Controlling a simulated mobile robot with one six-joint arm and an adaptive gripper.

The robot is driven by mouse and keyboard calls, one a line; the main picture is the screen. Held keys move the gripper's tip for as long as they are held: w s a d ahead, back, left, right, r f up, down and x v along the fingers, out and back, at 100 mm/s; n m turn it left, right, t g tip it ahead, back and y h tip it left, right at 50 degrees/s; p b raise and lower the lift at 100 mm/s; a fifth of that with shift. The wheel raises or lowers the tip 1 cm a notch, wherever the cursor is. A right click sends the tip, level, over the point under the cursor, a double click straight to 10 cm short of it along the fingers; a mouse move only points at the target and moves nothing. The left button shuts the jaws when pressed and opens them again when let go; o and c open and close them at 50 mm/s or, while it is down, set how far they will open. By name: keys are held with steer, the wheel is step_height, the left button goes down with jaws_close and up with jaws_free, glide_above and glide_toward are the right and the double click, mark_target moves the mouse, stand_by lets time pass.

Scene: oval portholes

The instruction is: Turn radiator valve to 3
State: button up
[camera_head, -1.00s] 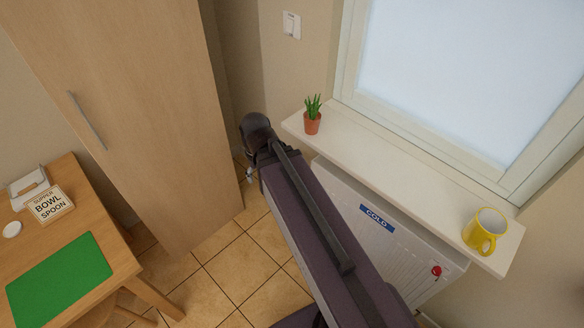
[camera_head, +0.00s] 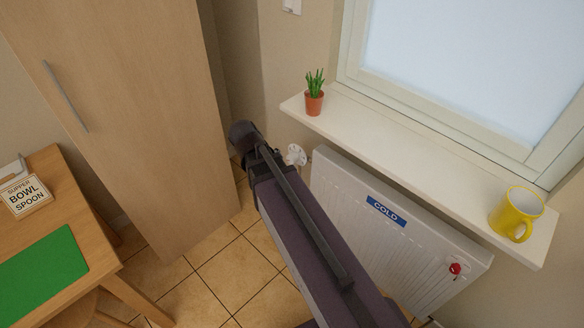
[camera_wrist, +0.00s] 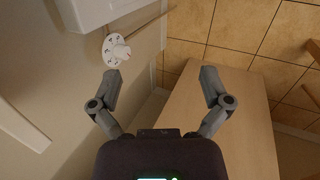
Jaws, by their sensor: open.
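The white radiator valve (camera_head: 296,154) is at the left end of the radiator (camera_head: 340,203), just right of my arm in the head view. In the wrist view the valve (camera_wrist: 116,50) is a round white dial with dark marks and a small red mark; its numbers are too small to read. My gripper (camera_wrist: 160,77) is open and empty in the wrist view. The valve lies beyond and near the left fingertip, not between the fingers, with no contact visible. In the head view the fingers are hidden by my arm.
A sill (camera_head: 400,155) above the radiator bears a potted plant (camera_head: 314,98) and a yellow mug (camera_head: 516,213). A red knob (camera_head: 455,268) is at the radiator's right end. A tall wooden cabinet (camera_head: 130,110) and a table (camera_head: 95,235) stand left. Tiled floor lies between.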

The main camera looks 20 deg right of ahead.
steer(key=w+d+f+n+t+h+b, duration=0.1)
steer(key=w+d+f+n+h+b, duration=0.2)
steer(key=f+b, duration=0.5)
steer(key=w+d+f+n+t+h+b, duration=0.1)
steer(key=w+d+f+n+h+b, duration=0.25)
steer(key=b, duration=0.65)
steer(key=n+t+h+b, duration=0.3)
steer(key=n+h+b, duration=0.3)
steer(key=b, duration=1.1)
glide_toward(290, 160)
steer(key=s+a+y, duration=0.2)
steer(key=w+n+h+b, duration=0.1)
steer(key=n+b, duration=0.1)
steer(key=b, duration=0.1)
steer(key=shift+a+h, duration=0.1)
steer(key=shift+h, duration=0.25)
steer(key=x, duration=1.3)
steer(key=shift+w+d, duration=0.25)
steer(key=shift+d, duration=0.1)
